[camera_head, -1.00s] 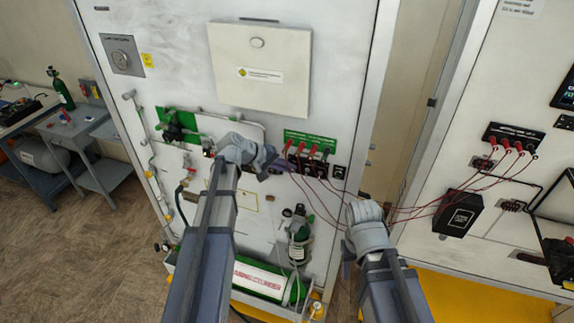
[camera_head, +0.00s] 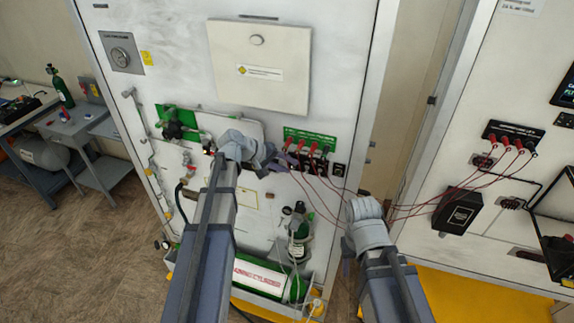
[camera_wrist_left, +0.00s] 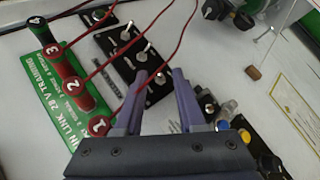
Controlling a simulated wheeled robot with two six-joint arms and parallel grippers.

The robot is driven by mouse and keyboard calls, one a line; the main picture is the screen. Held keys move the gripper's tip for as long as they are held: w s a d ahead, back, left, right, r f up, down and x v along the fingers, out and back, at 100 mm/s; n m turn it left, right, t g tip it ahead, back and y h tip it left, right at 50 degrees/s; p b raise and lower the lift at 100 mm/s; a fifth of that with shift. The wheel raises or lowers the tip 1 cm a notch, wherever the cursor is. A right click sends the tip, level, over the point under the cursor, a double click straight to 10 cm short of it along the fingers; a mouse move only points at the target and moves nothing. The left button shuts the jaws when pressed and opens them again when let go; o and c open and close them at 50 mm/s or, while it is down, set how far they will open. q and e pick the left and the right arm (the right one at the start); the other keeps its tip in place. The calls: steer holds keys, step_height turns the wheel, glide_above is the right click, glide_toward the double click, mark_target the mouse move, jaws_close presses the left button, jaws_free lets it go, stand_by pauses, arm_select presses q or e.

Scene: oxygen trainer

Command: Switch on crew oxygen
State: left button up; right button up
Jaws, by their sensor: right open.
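A black switch panel (camera_wrist_left: 114,62) with several silver toggle switches fills the upper middle of the left wrist view. Its labels are too small to read, so I cannot tell which is the crew oxygen switch. My left gripper (camera_head: 288,160) is in front of the white panel, just below the green connector plate. In the left wrist view its purple fingers (camera_wrist_left: 160,92) are apart. The lowest toggle (camera_wrist_left: 158,78) shows in the gap between them; I cannot tell whether they touch it. My right gripper (camera_head: 347,266) is low, in front of the panel's right edge, away from the switches.
A green connector plate (camera_head: 309,138) with red plugs lies beside the switches; red wires run from it to the right-hand panel (camera_head: 440,120). A green oxygen cylinder (camera_head: 262,276) lies at the panel's foot. A valve (camera_head: 174,129) sits on the left.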

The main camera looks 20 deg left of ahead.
arm_select(q)
steer(key=p+v, duration=0.4)
steer(key=v, duration=0.3)
steer(key=shift+s+r+p, duration=0.15)
steer(key=shift+s+p, duration=0.05)
steer(key=shift+p, duration=0.15)
steer(key=shift+a, duration=0.1)
steer(key=s+d+f+m+g+y+b, duration=0.2)
steer(key=s+d+f+b, duration=0.4)
steer(key=f, duration=0.4)
steer(key=s+d+f+m+g+y+b, duration=0.2)
steer(key=s+d+f+m+y+b, duration=0.2)
steer(key=s+f+b, duration=0.5)
steer(key=s+d+f+m+g+y+b, duration=0.2)
steer(key=s+d+f+b, duration=0.5)
steer(key=f, duration=0.6)
steer(key=shift+s+d+m+y+b, duration=0.2)
steer(key=shift+d+m+y+b, duration=0.3)
steer(key=shift+m+b, duration=0.75)
